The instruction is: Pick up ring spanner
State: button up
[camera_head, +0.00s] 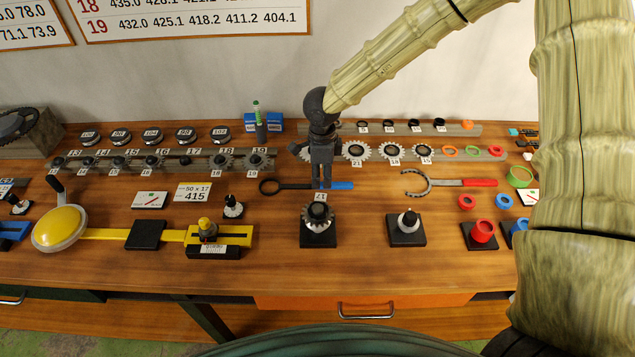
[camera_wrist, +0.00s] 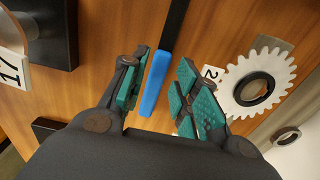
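The ring spanner (camera_head: 285,187) lies flat on the wooden table, with a dark ring at its left end and a blue handle at its right end. My gripper (camera_head: 321,182) points down over the blue handle and hides part of it. In the wrist view my gripper (camera_wrist: 160,97) is open, and the blue handle (camera_wrist: 155,85) shows in the gap between the green finger pads. The handle is nearer the left pad, with a clear gap to the right pads. I cannot tell whether the fingertips reach the table.
A hook spanner (camera_head: 477,183) with a red handle lies to the right. A black stand with a sprocket (camera_head: 318,213) is just in front of my gripper. White toothed rings (camera_head: 356,151) sit on a rail behind. A yellow tool (camera_head: 110,234) is at left.

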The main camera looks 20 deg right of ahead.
jog(key=shift+f, duration=1.15)
jog(key=shift+c, duration=0.2)
grip_shut()
jog(key=shift+r, duration=0.1)
